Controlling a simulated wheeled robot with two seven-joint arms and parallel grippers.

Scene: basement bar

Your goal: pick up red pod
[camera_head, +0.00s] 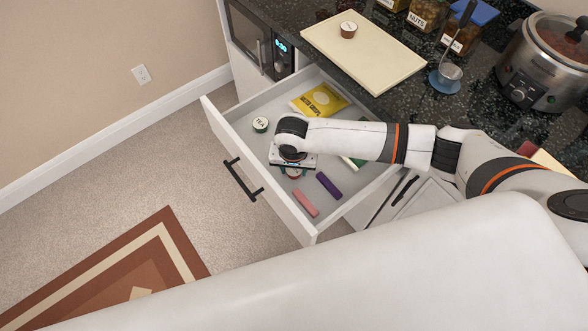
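A small round pod with red on it (293,174) lies in the open white drawer (226,124), mostly hidden under my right gripper. My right gripper (292,169) reaches down into the drawer from the right, directly over the pod. Its fingertips are hidden by the wrist and gripper body, so I cannot tell whether they are apart or touch the pod. My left gripper is not in view.
The drawer also holds a round TEA container (260,125), a yellow packet (321,100), a pink bar (305,203) and a purple bar (329,186). A cutting board (385,62) with a brown pod (348,30), a ladle (446,78) and a slow cooker (540,62) stand on the counter.

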